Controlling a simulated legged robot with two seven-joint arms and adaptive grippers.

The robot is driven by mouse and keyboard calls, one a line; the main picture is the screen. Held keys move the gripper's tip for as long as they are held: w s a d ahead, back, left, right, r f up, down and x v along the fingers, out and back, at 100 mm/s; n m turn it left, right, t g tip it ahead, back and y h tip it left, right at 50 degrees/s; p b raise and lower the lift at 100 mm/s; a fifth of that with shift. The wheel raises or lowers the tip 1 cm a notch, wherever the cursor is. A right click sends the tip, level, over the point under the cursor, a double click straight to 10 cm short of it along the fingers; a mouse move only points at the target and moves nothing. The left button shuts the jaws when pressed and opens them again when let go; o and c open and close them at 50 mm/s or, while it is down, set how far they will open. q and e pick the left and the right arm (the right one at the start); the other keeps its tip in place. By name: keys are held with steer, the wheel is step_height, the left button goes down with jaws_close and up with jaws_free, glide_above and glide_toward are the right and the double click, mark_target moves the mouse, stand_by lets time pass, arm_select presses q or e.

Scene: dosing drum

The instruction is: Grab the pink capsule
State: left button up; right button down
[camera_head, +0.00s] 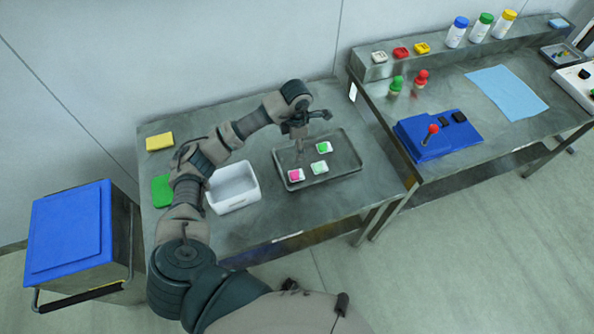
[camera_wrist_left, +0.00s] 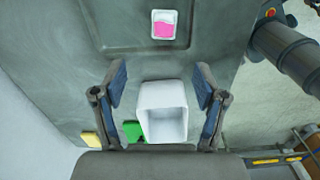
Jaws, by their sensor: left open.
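The pink capsule (camera_head: 295,175) lies in a small white holder at the left front of the dark metal tray (camera_head: 343,160). Two similar white pieces with green contents, one bright green (camera_head: 324,147) and one pale green (camera_head: 319,167), lie in the same tray. My right gripper is not visible.
A white open bin (camera_head: 234,187) stands left of the tray, with a green item (camera_head: 162,190) and a yellow sponge (camera_head: 160,142) farther left. A blue-lidded cart (camera_head: 68,232) is at the left. A second table at right holds a blue joystick box (camera_head: 438,136) and bottles.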

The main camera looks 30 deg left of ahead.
arm_select(q)
glide_above(294, 174)
steer(key=d, duration=0.1)
steer(key=f, duration=0.7)
steer(key=w+f, duration=0.1)
steer(key=f, duration=0.2)
steer(key=shift+d+f+p, duration=0.1)
steer(key=shift+f+p, duration=0.15)
steer(key=shift+p, duration=0.15)
steer(key=shift+s+a+f, duration=0.1)
steer(key=shift+a+f, duration=0.25)
steer(key=shift+f, duration=0.25)
steer(key=f, duration=0.4)
steer(key=shift+s+a+f+p, duration=0.25)
steer(key=shift+s+p, duration=0.15)
steer(key=shift+d+f, duration=0.1)
steer(key=shift+f, duration=0.05)
steer(key=c, duration=1)
steer(key=shift+o, duration=0.2)
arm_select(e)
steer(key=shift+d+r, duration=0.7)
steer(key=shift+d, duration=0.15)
